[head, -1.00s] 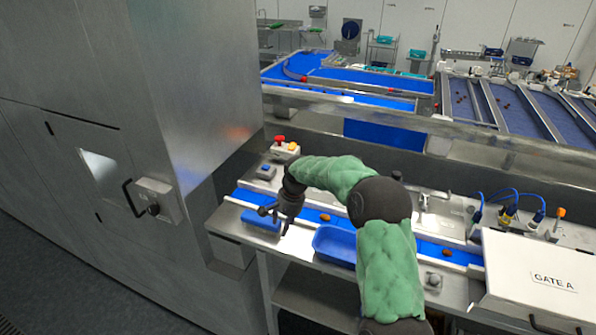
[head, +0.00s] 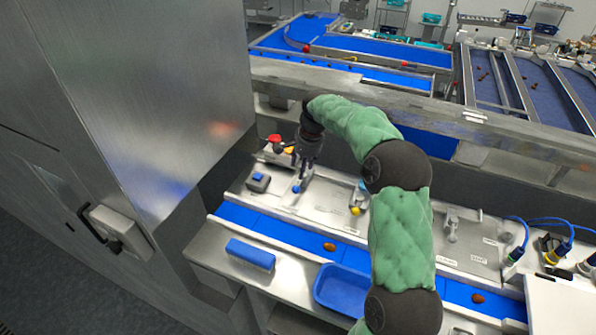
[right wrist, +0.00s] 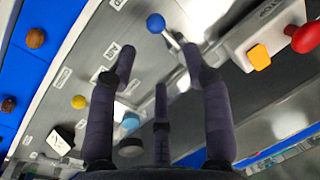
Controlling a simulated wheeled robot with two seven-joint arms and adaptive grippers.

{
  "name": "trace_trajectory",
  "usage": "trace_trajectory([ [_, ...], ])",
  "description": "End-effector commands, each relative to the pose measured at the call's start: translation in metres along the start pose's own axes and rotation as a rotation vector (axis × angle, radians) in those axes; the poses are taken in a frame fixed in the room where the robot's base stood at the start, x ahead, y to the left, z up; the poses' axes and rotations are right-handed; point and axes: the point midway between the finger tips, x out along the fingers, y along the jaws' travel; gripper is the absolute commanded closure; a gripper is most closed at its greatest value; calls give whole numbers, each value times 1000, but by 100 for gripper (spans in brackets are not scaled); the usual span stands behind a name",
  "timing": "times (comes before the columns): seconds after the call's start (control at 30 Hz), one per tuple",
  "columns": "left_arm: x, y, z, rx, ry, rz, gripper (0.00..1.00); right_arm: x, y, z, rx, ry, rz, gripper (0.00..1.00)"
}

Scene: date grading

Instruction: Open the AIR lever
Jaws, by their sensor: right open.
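A steel panel (head: 327,204) behind the blue belt carries small levers. A lever with a dark blue ball knob (head: 296,189) stands below my right gripper (head: 304,172); its knob also shows in the right wrist view (right wrist: 156,23), beyond the fingertips. A label that seems to read AIR (right wrist: 112,50) lies on the panel nearby; I cannot tell for certain which lever it marks. A yellow knob (right wrist: 79,102) and a light blue knob (right wrist: 131,121) are farther along. My right gripper is open and empty, its fingers apart from the blue knob. My left gripper is out of view.
A box with a red button (head: 274,139) and a yellow one is close behind the gripper. A small box with a blue button (head: 258,179) is left of it. A blue tray (head: 342,291) and a blue block (head: 250,254) lie in front of the belt (head: 285,231).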

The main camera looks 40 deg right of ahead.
Motion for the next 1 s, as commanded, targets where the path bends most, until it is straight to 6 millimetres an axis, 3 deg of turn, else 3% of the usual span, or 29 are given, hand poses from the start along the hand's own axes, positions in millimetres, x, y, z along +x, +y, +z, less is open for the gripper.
trace_trajectory([
  [0.17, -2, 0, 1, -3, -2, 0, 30, 9, 0, 0, -1, -1, 1, 50],
  [0.7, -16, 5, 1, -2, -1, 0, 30, 93, 0, 0, -1, 0, 1, 50],
  [1.0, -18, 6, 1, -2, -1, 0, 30, 107, 0, 0, -1, 1, -1, 50],
])
